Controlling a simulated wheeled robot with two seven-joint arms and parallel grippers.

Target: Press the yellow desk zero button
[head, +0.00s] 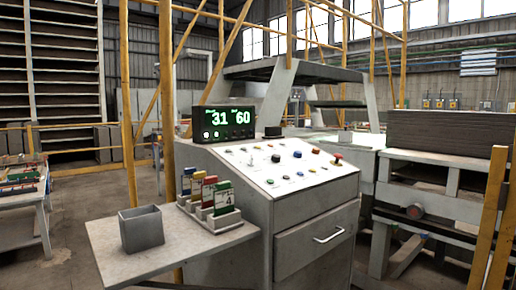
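The grey control desk (245,190) stands in the middle of the head view, with a sloping pale panel (290,180) on top. Several small buttons and knobs sit on the panel. A small yellowish button (312,169) shows toward its front right, but it is too small to tell its marking. A blue button (315,151), a dark knob (275,158) and a red mushroom button (337,157) are also on the panel. A black display (222,133) behind it reads 31 and 60 in green. Neither of my grippers is in view.
A side shelf (115,250) at the desk's left holds a grey open box (141,229) and a rack (212,220) of coloured cards. A yellow post (168,100) rises behind the shelf. A machine with a stacked slab (445,135) stands at the right.

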